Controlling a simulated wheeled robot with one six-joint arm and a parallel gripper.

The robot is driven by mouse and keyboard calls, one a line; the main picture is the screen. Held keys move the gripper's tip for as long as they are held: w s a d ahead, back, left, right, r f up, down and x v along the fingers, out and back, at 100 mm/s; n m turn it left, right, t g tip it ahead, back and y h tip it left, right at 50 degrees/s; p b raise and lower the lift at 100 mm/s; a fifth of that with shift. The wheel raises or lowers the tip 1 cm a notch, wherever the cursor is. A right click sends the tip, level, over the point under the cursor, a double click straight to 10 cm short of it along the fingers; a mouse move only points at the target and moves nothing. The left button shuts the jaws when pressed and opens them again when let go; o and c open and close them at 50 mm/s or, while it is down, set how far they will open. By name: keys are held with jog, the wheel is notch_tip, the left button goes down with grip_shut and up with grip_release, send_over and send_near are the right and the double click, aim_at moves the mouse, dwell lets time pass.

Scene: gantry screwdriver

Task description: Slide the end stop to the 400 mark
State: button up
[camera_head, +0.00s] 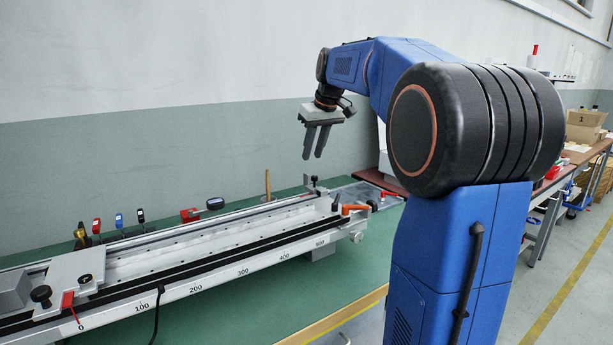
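A long metal rail (240,264) carries a printed scale from 0 at the left to 500 at the right. The 400 mark (285,256) is on its front face. What looks like the end stop, a block with an orange lever (354,208) and dark knobs, is near the rail's right end, beyond the 500 mark; its exact outline is hard to tell. My gripper (314,154) hangs above and behind the rail's right part, fingers pointing down with a gap between them. It is open, empty and apart from the rail.
A grey carriage (75,272) with a black knob and red pointer stands at the 0 mark. Small tools with red and blue parts (188,215) stand behind the rail. A black cable (157,312) hangs in front. The green bench top (345,280) is clear at front right.

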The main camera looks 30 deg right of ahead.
aim_at(306, 174)
jog(key=x, duration=1)
grip_shut()
dwell(1.3)
